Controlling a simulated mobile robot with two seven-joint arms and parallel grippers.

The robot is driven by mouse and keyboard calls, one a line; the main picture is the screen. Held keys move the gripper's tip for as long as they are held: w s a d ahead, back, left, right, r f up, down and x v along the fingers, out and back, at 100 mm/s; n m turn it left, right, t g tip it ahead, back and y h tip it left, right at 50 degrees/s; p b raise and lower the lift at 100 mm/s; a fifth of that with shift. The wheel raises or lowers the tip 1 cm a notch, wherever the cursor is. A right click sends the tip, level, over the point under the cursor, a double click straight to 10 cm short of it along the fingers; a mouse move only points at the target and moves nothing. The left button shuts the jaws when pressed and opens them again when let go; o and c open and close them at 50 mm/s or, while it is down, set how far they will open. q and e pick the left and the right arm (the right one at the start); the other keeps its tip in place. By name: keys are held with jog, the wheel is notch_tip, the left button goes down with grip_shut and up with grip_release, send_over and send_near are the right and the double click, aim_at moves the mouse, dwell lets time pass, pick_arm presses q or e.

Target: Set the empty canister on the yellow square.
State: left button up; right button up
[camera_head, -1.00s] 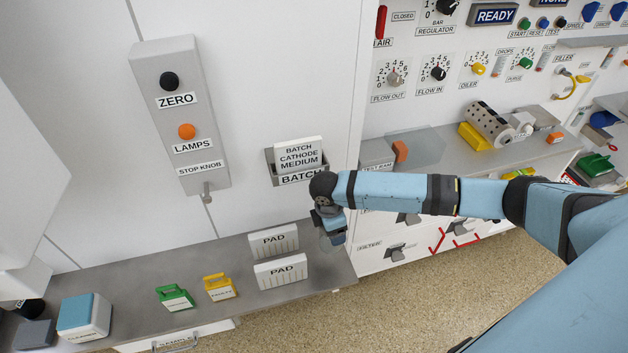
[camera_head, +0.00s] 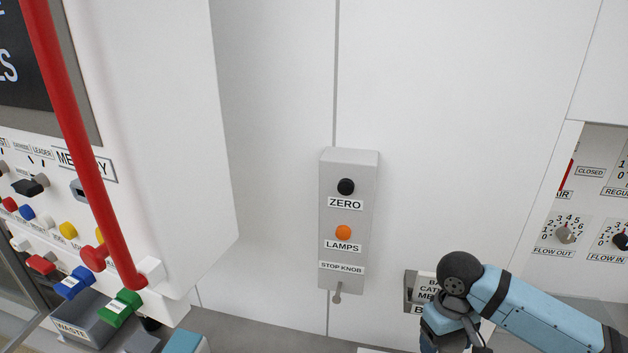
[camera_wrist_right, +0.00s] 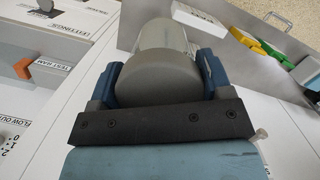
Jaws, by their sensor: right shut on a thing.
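My right gripper (camera_wrist_right: 160,72) is shut on a canister (camera_wrist_right: 168,82) with a grey round end and a paler, see-through-looking body beyond it. Its blue fingers press on both sides of the canister. In the head view my right gripper (camera_head: 447,332) is at the bottom right, in front of the batch label, and the canister cannot be made out there. I cannot tell whether the canister is empty. No yellow square shows in either view now. My left gripper is not in view.
A grey panel (camera_head: 348,272) with ZERO and LAMPS buttons is on the white wall. A red bar (camera_head: 85,150) and a white cabinet stand at the left, above a waste bin (camera_head: 82,322). The wrist view shows yellow (camera_wrist_right: 258,48) and green handled pieces on the grey counter (camera_wrist_right: 228,52).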

jog(key=r+m, duration=0.2)
jog(key=r, duration=0.1)
jog(key=s+r+m, duration=0.1)
jog(key=shift+a+r, duration=0.2)
jog(key=shift+a, duration=0.2)
jog(key=shift+s+a+f, duration=0.1)
